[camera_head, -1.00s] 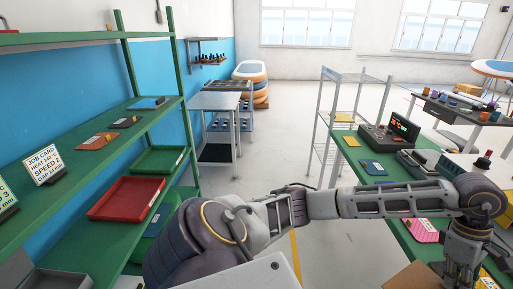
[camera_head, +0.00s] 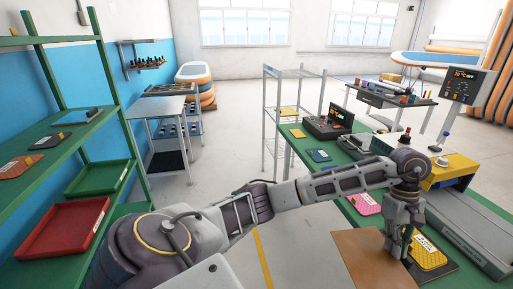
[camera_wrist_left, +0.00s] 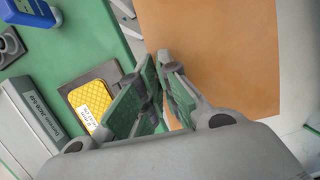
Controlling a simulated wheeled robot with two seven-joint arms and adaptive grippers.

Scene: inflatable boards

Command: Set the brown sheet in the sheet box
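The brown sheet (camera_head: 362,262) is a flat, plain board over the near left edge of the green bench. It also fills the upper middle of the left wrist view (camera_wrist_left: 225,55). My left gripper (camera_head: 398,250) points down at the sheet's right edge. In the left wrist view its green-padded fingers (camera_wrist_left: 160,85) are close together with the sheet's edge between them, and they look shut on it. The exact contact is partly hidden by the fingers. I cannot pick out a sheet box for certain. My right gripper is not in view.
A yellow textured pad (camera_head: 428,252) lies on the bench right beside the gripper, with a pink pad (camera_head: 366,204) further back. A grey conveyor-like unit (camera_head: 470,230) runs along the right. Green shelves at left hold a red tray (camera_head: 62,230) and a green tray (camera_head: 98,179).

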